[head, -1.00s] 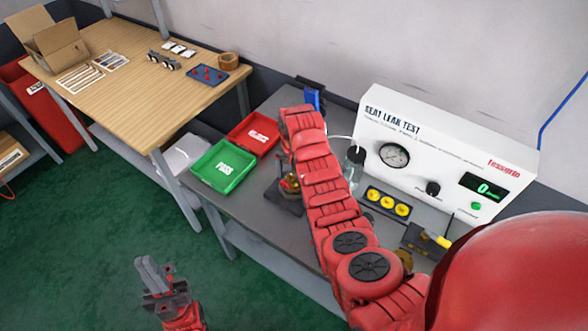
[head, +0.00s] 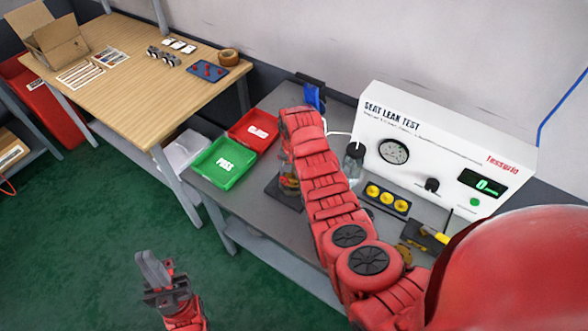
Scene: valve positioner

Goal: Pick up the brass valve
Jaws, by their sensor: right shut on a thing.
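The brass valve (head: 290,181) shows only in part on a dark square fixture at the front of the grey bench, left of my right forearm. My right gripper (head: 287,166) points down at it and is shut on it; the arm hides most of the fingers. I cannot tell whether the valve is clear of the fixture. My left gripper (head: 154,268) is over the green floor, away from the bench, with nothing visible in it. Its finger gap is unclear.
Green (head: 222,163) and red (head: 254,131) trays lie left of the valve. The white seat leak tester (head: 440,150) stands behind my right arm. Yellow round parts (head: 387,198) and a yellow-handled fixture (head: 430,237) are to the right. A wooden table (head: 130,90) is at left.

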